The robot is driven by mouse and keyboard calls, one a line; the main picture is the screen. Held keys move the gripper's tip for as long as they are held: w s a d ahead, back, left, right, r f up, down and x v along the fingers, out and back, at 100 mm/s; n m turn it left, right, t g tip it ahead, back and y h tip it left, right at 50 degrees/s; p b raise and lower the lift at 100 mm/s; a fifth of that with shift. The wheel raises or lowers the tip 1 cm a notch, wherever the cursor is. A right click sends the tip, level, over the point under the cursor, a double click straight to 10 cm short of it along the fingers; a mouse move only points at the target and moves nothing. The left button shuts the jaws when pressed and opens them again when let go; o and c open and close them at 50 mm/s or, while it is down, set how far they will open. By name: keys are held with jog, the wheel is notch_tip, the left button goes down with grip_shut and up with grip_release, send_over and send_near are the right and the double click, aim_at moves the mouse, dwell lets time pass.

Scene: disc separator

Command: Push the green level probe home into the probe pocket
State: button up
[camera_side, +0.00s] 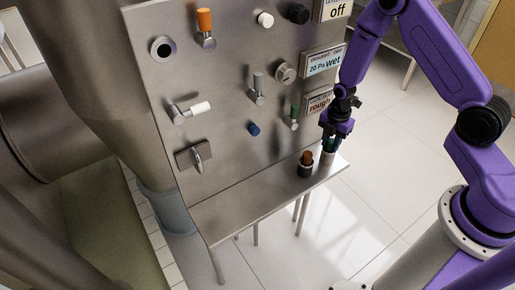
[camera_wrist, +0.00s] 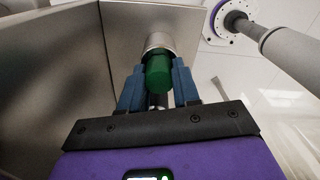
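The green level probe (camera_wrist: 158,72) shows in the wrist view as a short green cylinder end between my two blue fingers. My gripper (camera_wrist: 159,80) has a finger against each side of it, with no clear gap. The probe's far end is hidden in or behind a pale metal cup (camera_wrist: 159,42). In the side view my gripper (camera_side: 331,143) points down over the right end of the shelf, above that metal cup (camera_side: 327,158). A round metal ring with a dark opening (camera_side: 162,48) sits high on the panel's left; I cannot tell whether it is the probe pocket.
A dark cup with a brown plug (camera_side: 306,163) stands on the shelf (camera_side: 250,200), close left of my gripper. The upright panel (camera_side: 225,100) behind carries several protruding knobs and levers, including an orange-topped one (camera_side: 204,20) and a green one (camera_side: 294,116). The shelf's left part is clear.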

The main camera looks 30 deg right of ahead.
grip_shut()
jog(key=shift+r, duration=5.05)
